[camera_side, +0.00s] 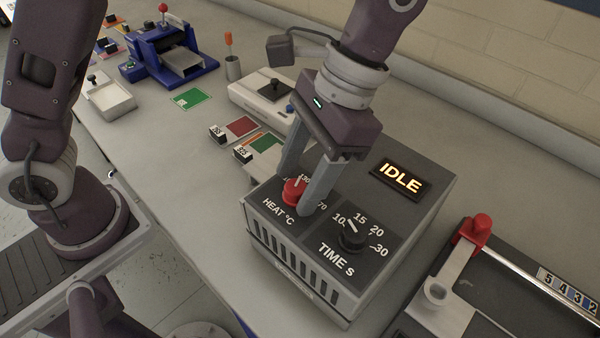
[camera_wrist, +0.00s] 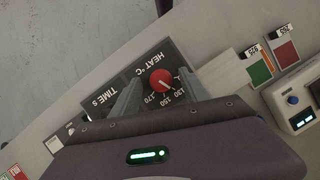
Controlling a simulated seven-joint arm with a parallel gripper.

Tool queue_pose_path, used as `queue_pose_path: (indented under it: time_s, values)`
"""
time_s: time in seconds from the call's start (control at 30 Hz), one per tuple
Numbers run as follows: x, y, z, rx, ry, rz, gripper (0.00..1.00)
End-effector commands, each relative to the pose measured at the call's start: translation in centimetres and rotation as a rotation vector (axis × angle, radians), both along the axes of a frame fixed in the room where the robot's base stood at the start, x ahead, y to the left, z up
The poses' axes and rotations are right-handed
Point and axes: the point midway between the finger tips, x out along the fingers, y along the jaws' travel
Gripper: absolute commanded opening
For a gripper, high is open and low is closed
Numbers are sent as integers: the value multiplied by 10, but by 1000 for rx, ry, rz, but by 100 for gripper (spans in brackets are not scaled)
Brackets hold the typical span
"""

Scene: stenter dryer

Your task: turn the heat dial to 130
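The red heat dial (camera_side: 292,192) sits on the dark top panel of the grey dryer box (camera_side: 360,290), beside the label HEAT °C. It also shows in the wrist view (camera_wrist: 162,80), with the numbers 130, 150 and 170 around it. Its white pointer mark faces roughly toward the 130 side; the exact setting is too small to tell. My gripper (camera_side: 295,194) points down with one finger on each side of the dial. In the wrist view the fingers (camera_wrist: 161,78) stand apart, with gaps beside the dial. The right finger hides some numbers in the side view.
A black time dial (camera_side: 352,240) is close to the right finger. A display (camera_side: 400,178) reads IDLE. A machine with a red-capped lever (camera_side: 480,226) stands at the right. Red and green swatches (camera_side: 241,127) and a white device (camera_side: 265,98) lie behind the box.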

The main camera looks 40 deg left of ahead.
Motion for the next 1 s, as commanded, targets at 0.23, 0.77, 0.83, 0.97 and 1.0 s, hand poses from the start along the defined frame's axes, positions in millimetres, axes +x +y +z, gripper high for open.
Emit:
queue_pose_path:
  time_s: [0.23,0.77,0.83,0.97,1.0]
  values:
    - [6,-3,14,-2,-2,0,53]
    - [25,-10,66,0,1,0,53]
    - [25,-10,66,0,0,0,53]
    - [22,10,81,-24,-69,31,53]
    - [19,24,91,-41,-120,53,53]
